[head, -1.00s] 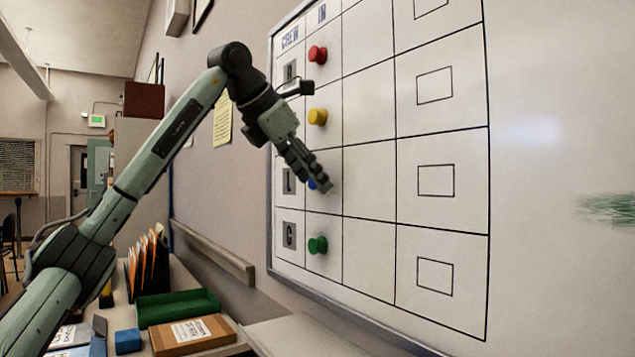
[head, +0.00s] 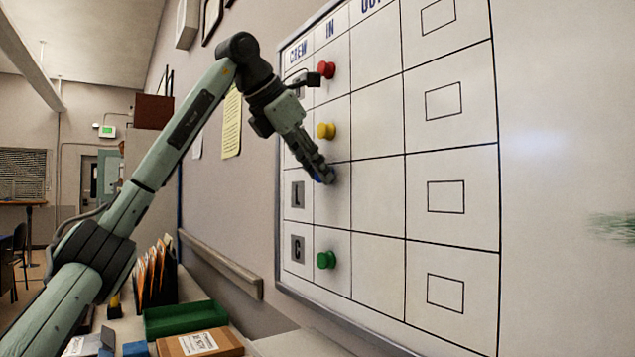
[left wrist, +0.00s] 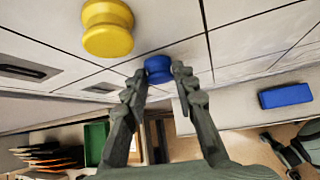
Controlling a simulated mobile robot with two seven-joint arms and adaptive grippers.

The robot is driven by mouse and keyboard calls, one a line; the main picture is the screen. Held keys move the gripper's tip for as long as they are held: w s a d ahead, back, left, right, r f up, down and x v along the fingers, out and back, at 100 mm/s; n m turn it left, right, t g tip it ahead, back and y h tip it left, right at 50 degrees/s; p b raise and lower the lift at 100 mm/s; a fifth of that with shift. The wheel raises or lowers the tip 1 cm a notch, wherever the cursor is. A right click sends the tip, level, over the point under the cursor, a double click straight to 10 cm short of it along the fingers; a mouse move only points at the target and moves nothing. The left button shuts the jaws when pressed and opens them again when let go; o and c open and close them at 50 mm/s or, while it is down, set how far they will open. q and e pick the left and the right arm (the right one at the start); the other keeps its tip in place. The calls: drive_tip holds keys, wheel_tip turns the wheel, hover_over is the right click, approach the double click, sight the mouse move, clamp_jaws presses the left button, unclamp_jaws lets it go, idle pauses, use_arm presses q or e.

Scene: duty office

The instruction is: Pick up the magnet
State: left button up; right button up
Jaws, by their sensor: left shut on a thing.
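My left gripper (head: 322,172) is shut on a blue magnet (head: 329,177) at the whiteboard, in the IN column near the top of row L. The fingers hide part of it in the head view. In the left wrist view the blue magnet (left wrist: 158,70) is between the two fingertips (left wrist: 158,76). I cannot tell whether it still touches the board. A red magnet (head: 326,69) and a yellow magnet (head: 325,130) sit above it, and a green magnet (head: 325,260) below it. The yellow magnet (left wrist: 107,28) also shows in the left wrist view.
The whiteboard (head: 376,204) has a ruled grid and a metal frame. Below left are a green tray (head: 185,318), a brown box (head: 200,343) and a rack of folders (head: 155,272). A wall rail (head: 220,263) runs beside the board. The air before the board's right side is clear.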

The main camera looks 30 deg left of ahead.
use_arm(q)
drive_tip(key=s+a+r, duration=0.1)
drive_tip(key=s+a, duration=0.2)
drive_tip(key=s, duration=0.6)
drive_tip(key=s+a+r, duration=0.2)
drive_tip(key=s+a, duration=0.2)
drive_tip(key=s, duration=0.5)
drive_tip(key=shift+a+p, duration=0.25)
drive_tip(key=shift+p, duration=0.1)
use_arm(e)
drive_tip(key=f, duration=0.1)
drive_tip(key=s+f, duration=0.2)
drive_tip(key=shift+d+f, duration=0.1)
drive_tip(key=shift+d, duration=0.2)
use_arm(q)
drive_tip(key=shift+d, duration=0.1)
